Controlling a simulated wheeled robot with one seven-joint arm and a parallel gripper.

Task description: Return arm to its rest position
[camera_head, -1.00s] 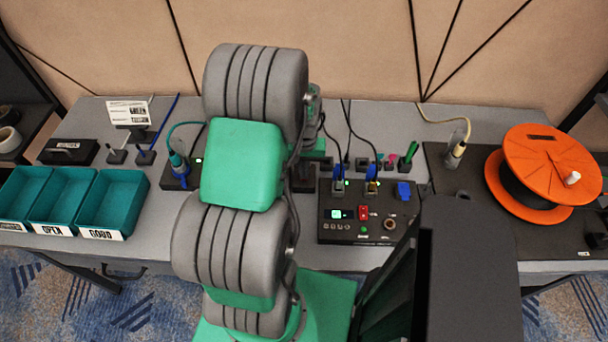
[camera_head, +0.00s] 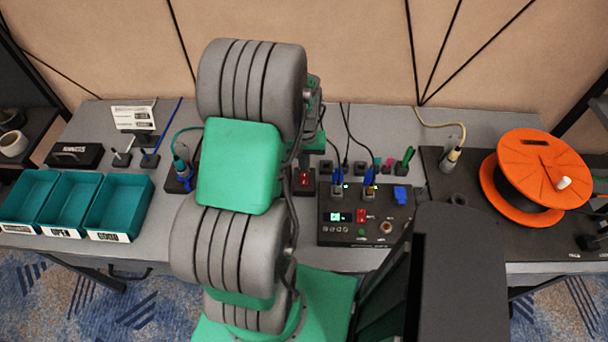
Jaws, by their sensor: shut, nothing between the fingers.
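My arm (camera_head: 240,165), with grey ribbed joints and green links, rises through the middle of the head view and is folded in front of the bench. My gripper's fingers are not visible. No object is seen carried by the arm.
The grey bench (camera_head: 350,258) holds teal bins (camera_head: 118,205) at left, a black control box (camera_head: 366,215) with blue plugs and cables at centre, and an orange cable reel (camera_head: 535,175) at right. A red switch (camera_head: 304,180) shows beside the arm. A panelled wall stands behind.

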